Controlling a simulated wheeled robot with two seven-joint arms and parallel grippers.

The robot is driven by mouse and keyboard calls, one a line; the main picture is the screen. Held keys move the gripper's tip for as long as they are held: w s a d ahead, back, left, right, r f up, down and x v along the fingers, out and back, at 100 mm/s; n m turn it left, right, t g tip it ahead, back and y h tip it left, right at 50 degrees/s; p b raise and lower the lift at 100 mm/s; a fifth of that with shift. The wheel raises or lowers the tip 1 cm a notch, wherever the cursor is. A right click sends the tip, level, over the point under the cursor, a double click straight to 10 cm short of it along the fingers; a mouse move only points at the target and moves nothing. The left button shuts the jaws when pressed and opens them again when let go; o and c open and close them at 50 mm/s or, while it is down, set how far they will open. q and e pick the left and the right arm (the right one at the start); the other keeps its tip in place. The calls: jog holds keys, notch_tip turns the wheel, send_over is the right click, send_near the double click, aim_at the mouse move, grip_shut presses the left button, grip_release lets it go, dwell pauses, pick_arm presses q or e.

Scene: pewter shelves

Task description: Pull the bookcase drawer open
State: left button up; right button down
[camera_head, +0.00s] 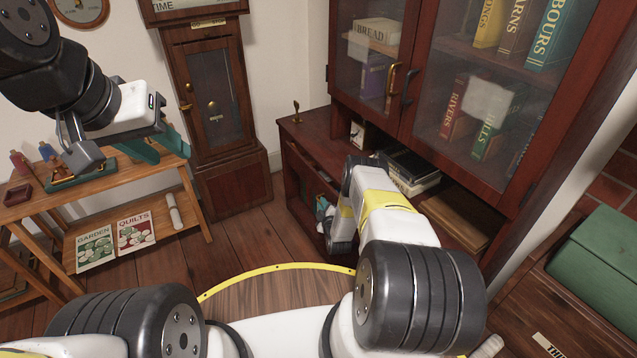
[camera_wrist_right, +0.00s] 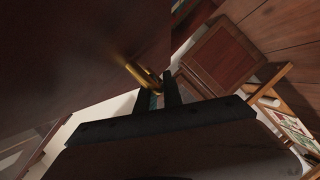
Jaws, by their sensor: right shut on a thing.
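The dark red-brown bookcase (camera_head: 420,110) stands at the right in the head view, with glazed doors above an open shelf and a lower section. The right wrist view shows a dark wooden front (camera_wrist_right: 80,50) with a brass handle (camera_wrist_right: 143,75), blurred. My right gripper (camera_wrist_right: 158,95) is shut on this handle. In the head view my right arm reaches to the lower bookcase and hides the gripper and the drawer's front, so I cannot tell how far the drawer is out. My left gripper (camera_head: 76,148) hangs at the upper left, away from the bookcase; its finger gap is unclear.
A wooden side table (camera_head: 110,182) with books on its lower shelf stands at the left. A tall clock (camera_head: 215,110) stands behind. A green box (camera_head: 600,262) lies on a wooden surface at the right. Bare floor (camera_head: 240,245) lies between table and bookcase.

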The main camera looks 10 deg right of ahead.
jog(key=s+a, duration=0.5)
jog(key=a, duration=0.9)
jog(key=shift+s+a, duration=0.15)
jog(key=shift+a, duration=0.05)
jog(key=c, duration=1.5)
grip_release()
jog(key=v, duration=0.7)
jog(key=shift+s, duration=0.4)
jog(key=shift+s, duration=0.15)
